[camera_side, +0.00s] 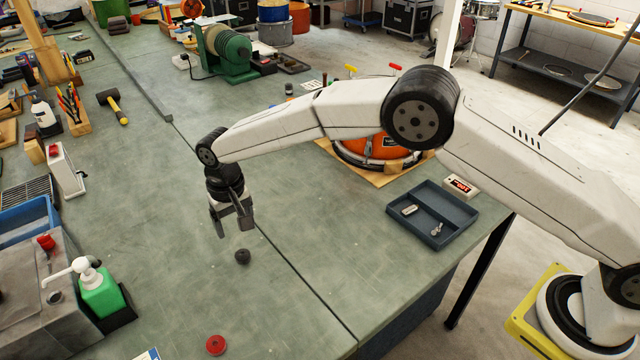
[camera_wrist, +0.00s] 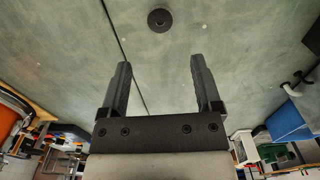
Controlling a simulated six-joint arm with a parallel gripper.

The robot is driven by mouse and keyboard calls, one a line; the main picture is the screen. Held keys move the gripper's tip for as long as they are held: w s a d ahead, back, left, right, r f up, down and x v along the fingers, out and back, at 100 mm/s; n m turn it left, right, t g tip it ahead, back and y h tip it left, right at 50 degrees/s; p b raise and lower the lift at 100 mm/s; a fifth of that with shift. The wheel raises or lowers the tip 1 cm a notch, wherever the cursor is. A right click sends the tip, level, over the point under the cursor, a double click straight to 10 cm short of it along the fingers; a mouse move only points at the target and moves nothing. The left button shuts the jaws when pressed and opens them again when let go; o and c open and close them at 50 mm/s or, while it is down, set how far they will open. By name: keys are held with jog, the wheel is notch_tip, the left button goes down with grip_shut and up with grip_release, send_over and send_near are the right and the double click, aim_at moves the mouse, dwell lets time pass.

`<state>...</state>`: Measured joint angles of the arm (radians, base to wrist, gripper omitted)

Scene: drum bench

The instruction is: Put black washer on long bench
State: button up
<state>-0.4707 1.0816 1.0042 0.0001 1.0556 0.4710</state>
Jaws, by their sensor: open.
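The black washer (camera_side: 242,256) sits on the green-grey top of the long bench (camera_side: 290,315), in the open middle area. It is small, dark and round, with a hole or dimple visible in the wrist view (camera_wrist: 159,20). My gripper (camera_side: 232,222) is open and empty above the bench, a little up and left of the washer in the side view. In the wrist view the two fingers (camera_wrist: 160,68) are spread apart, and the washer lies beyond their tips, about midway between them. Nothing hides the washer.
A red round piece (camera_side: 216,345) lies near the front. A blue-grey tray (camera_side: 457,212) with small metal parts sits at the right, by an orange drum (camera_side: 378,150). A green pump bottle (camera_side: 100,292) stands at the left. A seam crosses the bench. Space around the washer is clear.

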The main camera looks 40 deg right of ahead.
jog(key=shift+r, duration=1.4)
jog(key=s+d+r+t, duration=0.1)
jog(key=s+d+r, duration=0.3)
jog(key=d, duration=0.5)
jog(key=s+d+r, duration=0.1)
jog(key=s+d, duration=0.4)
jog(key=d, duration=0.4)
jog(key=s+d, duration=0.4)
jog(key=s, duration=0.4)
jog(key=s+d+t, duration=0.1)
jog(key=s+d, duration=0.4)
jog(key=s, duration=0.4)
jog(key=shift+d+f+t, duration=0.25)
jog(key=shift+f+t, duration=0.05)
jog(key=shift+f, duration=0.05)
